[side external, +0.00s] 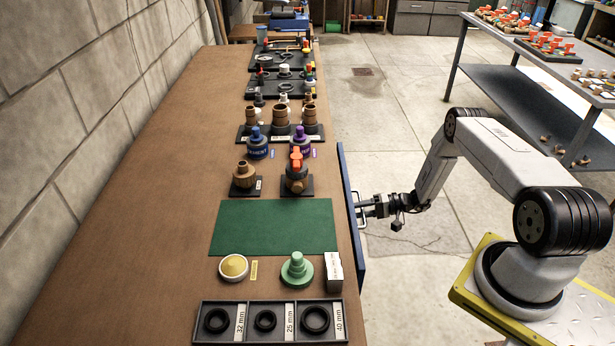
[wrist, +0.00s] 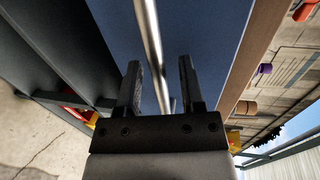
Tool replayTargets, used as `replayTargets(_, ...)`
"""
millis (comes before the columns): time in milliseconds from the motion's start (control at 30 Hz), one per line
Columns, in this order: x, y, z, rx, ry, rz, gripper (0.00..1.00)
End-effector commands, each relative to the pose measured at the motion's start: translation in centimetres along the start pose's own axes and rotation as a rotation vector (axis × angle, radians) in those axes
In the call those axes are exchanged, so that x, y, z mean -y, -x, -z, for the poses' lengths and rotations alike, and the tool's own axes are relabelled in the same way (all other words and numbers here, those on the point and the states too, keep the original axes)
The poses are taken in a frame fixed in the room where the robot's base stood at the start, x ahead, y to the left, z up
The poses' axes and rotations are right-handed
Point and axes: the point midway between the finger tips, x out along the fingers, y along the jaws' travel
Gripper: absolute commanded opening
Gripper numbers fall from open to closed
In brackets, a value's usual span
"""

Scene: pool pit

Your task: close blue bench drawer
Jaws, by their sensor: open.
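The blue drawer front (side external: 351,220) stands upright along the right side of the wooden bench in the side view. How far the drawer is out is hard to tell. A metal bar handle (side external: 360,210) is on its outer face. My gripper (side external: 370,207) is at this handle, coming from the right. In the wrist view the blue front (wrist: 205,35) fills the upper middle, and the handle bar (wrist: 152,40) runs down between the two fingers of my gripper (wrist: 161,82). The fingers are apart, one on each side of the bar. Whether either touches it is unclear.
On the bench top (side external: 160,200) are a green mat (side external: 270,227), a tray of black rings (side external: 270,339), a green stepped piece (side external: 297,269) and several fittings. The floor (side external: 415,245) right of the bench is clear near my arm. A grey table (side external: 530,95) stands farther right.

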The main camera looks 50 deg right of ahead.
Motion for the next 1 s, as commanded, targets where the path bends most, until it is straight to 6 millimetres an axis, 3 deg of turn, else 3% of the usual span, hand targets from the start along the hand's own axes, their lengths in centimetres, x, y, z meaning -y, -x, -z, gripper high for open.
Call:
replayTargets(100, 0.00, 0.01, 0.01, 0.000, 0.000, 0.000, 0.50)
replayTargets(167, 0.00, 0.01, 0.00, 0.000, 0.000, 0.000, 0.34)
replayTargets(267, 0.01, 0.02, 0.01, 0.000, 0.000, 0.000, 0.02)
replayTargets(300, 0.01, 0.02, 0.01, 0.000, 0.000, 0.000, 0.00)
replayTargets(1000, 0.00, 0.04, 0.02, 0.000, 0.000, 0.000, 0.00)
